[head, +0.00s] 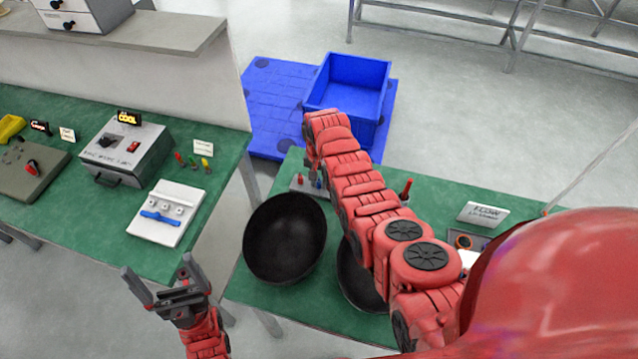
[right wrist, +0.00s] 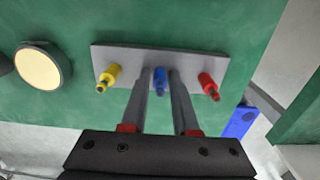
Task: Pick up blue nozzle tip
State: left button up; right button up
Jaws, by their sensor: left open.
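The blue nozzle tip (right wrist: 160,80) stands on a grey plate (right wrist: 220,66) in the right wrist view, between a yellow nozzle tip (right wrist: 109,75) and a red one (right wrist: 208,85). My right gripper (right wrist: 162,76) has a finger on either side of the blue tip, close to it; I cannot tell whether they touch it. The tip's far end is hard to see. In the head view my right arm partly covers the plate (head: 297,187). My left gripper (head: 154,282) is open and empty, low over the floor between the benches.
Two black bowls (head: 285,238) (head: 355,278) are on the right green bench, near my right arm. A blue crate (head: 348,84) stands behind it on a blue pallet (head: 268,105). The left bench holds a grey box (head: 127,150) and a white panel (head: 166,212).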

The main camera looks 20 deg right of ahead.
grip_shut()
jog(key=shift+r, duration=0.1)
